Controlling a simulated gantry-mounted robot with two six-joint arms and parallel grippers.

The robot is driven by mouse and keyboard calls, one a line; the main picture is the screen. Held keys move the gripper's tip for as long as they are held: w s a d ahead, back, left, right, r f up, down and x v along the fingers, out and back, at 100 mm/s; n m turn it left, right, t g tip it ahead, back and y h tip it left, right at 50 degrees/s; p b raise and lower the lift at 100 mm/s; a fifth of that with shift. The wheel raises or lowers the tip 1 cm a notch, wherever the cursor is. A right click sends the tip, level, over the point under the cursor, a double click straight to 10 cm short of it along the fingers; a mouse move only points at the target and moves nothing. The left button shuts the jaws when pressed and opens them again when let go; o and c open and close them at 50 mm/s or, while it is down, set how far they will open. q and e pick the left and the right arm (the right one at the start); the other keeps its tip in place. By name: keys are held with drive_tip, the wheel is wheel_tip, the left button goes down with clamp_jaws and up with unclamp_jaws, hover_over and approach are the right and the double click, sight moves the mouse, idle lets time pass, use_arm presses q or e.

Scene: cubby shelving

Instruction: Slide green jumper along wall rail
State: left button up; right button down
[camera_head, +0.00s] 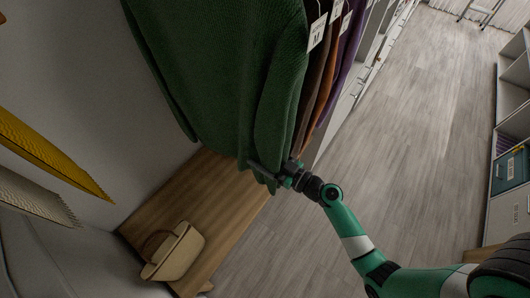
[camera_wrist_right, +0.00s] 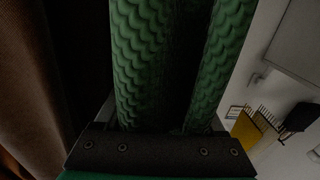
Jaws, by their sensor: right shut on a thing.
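The green jumper (camera_head: 215,70) hangs in the upper middle of the head view, its top and the rail out of the picture. My right gripper (camera_head: 270,172) is at the jumper's lower edge, shut on the green knit. In the right wrist view the green knit (camera_wrist_right: 150,60) fills the middle, running down between the jaws. The fingertips are hidden by the cloth. My left gripper is in neither view.
Brown and purple garments with white tags (camera_head: 318,32) hang right beside the jumper. A wooden bench (camera_head: 205,195) with a woven bag (camera_head: 175,252) stands below. Yellow cloth (camera_head: 50,153) hangs at the left. Open floor (camera_head: 420,130) lies to the right, before shelving (camera_head: 512,120).

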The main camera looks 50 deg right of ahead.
drive_tip(key=a, duration=0.6)
idle(0.3)
drive_tip(key=shift+a, duration=0.15)
unclamp_jaws()
idle(0.3)
